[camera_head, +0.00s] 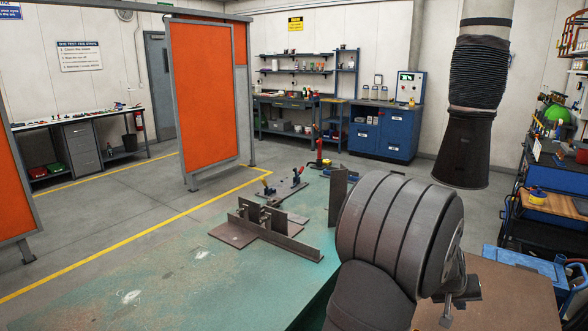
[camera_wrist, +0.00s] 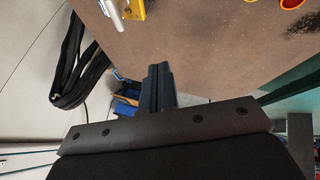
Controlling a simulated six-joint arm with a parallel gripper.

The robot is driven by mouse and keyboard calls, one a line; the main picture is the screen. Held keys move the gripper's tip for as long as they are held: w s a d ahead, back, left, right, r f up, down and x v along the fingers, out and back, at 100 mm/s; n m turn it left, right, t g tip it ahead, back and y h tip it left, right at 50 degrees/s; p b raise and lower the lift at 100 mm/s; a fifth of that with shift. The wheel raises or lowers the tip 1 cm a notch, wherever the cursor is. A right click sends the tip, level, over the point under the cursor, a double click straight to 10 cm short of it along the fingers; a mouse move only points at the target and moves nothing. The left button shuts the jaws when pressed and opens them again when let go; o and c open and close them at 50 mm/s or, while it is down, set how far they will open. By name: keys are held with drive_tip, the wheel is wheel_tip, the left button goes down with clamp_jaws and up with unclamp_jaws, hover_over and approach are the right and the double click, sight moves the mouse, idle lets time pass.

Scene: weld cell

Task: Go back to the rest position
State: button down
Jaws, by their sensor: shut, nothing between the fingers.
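My gripper (camera_wrist: 160,70) shows in the wrist view as two dark fingers pressed together, shut and empty. It points over a brown tabletop (camera_wrist: 205,50) and appears apart from everything there. In the head view my grey arm fills the lower right and hides part of the green welding table (camera_head: 190,270). Part of my gripper (camera_head: 447,310) shows below the wrist, in front of the brown table (camera_head: 515,295).
Steel plates (camera_head: 265,232) and red-handled clamps (camera_head: 290,183) stand on the green table. A dark extraction hood (camera_head: 465,140) hangs at right. Orange screens (camera_head: 205,95) stand behind.

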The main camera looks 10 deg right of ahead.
drive_tip(key=s+d+f+n, duration=0.1)
drive_tip(key=s+d+f, duration=0.3)
drive_tip(key=d+f, duration=0.2)
drive_tip(key=shift+f+t, duration=0.4)
drive_tip(key=shift+f, duration=0.4)
drive_tip(key=shift+s+a+n+t+y, duration=0.1)
drive_tip(key=shift+s+n+t+y, duration=0.15)
drive_tip(key=shift+n, duration=0.45)
drive_tip(key=shift+s+n+t+y, duration=0.15)
drive_tip(key=shift+n+t+y, duration=0.15)
drive_tip(key=shift+n, duration=0.4)
